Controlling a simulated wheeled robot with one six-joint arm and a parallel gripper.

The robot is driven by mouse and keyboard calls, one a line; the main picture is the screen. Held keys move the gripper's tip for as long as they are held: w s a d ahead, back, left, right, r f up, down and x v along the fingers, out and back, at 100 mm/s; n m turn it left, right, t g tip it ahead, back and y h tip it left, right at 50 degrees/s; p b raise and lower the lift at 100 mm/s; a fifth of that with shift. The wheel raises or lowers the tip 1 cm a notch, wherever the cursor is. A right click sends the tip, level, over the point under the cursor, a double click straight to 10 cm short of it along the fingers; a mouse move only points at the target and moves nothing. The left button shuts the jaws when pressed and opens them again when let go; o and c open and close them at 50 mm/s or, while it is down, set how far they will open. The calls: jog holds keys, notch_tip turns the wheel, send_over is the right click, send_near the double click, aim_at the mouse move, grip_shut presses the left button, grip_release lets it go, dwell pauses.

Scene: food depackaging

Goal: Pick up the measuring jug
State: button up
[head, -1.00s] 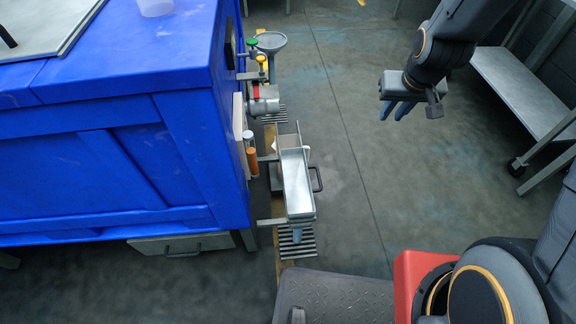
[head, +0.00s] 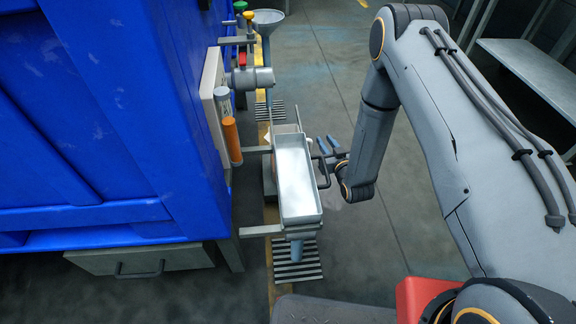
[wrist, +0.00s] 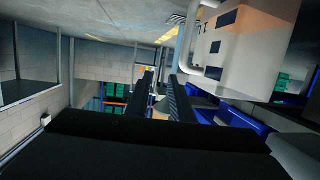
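The shallow metal tray (head: 296,180) sits on brackets beside the large blue housing (head: 90,110). A funnel (head: 268,17) and small coloured knobs stand behind it. Floor grates (head: 297,268) lie below. Open floor (head: 400,240) lies right of the tray, and a metal shelf (head: 530,70) stands farther right.

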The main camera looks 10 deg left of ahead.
jog(key=s+a+f+t+y+b, duration=0.25)
jog(key=f+b, duration=0.25)
jog(key=f, duration=0.4)
jog(key=shift+g+h, duration=0.25)
jog(key=shift+b+x, duration=2)
jog(key=shift+x, duration=1.3)
jog(key=shift+a+r, duration=0.1)
grip_shut()
